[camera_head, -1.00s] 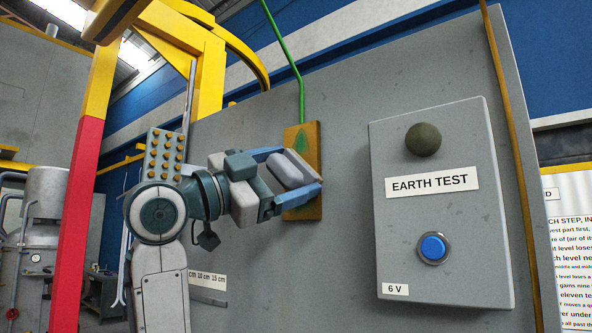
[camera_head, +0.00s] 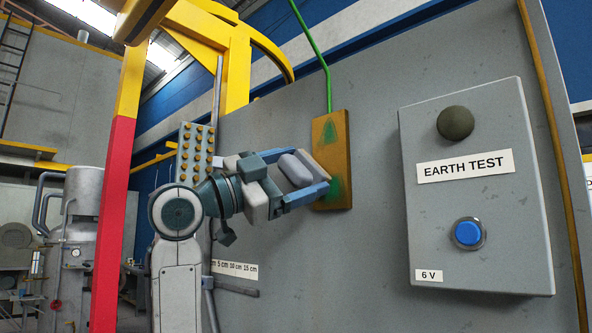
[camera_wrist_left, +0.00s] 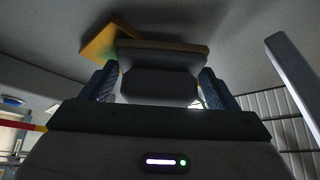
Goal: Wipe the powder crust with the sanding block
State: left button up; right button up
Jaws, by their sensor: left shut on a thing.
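The powder crust (camera_head: 334,187) is green and lies on an upright brass-coloured plate (camera_head: 330,150) on the grey panel. Another green patch shows near the plate's top, with bare metal between. My left gripper (camera_head: 312,180) is shut on the grey sanding block (camera_head: 296,168), in front of the plate's lower left part. In the left wrist view the sanding block (camera_wrist_left: 160,80) sits between the two fingers, with the plate (camera_wrist_left: 103,42) beyond it to the upper left. I cannot tell whether the block touches the plate. My right gripper is out of view.
A grey EARTH TEST box (camera_head: 475,220) with a blue button stands out from the panel at right. A green cable (camera_head: 318,55) runs up from the plate. A studded board (camera_head: 196,150) and a red and yellow post (camera_head: 112,200) are at left.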

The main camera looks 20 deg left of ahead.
aim_at(301, 179)
pick_arm(q)
jog(key=shift+f, duration=0.5)
jog(key=shift+s+d, duration=0.15)
jog(key=shift+d, duration=0.25)
jog(key=shift+s+d, duration=0.3)
jog(key=shift+d, duration=0.5)
jog(key=shift+s+d, duration=0.25)
jog(key=shift+d, duration=0.5)
jog(key=shift+s+d+p, duration=0.2)
jog(key=shift+d+p, duration=0.2)
jog(key=shift+d, duration=0.1)
jog(key=shift+s+d, duration=0.25)
jog(key=shift+d, duration=0.45)
jog(key=shift+s+d, duration=0.2)
jog(key=shift+d, duration=0.5)
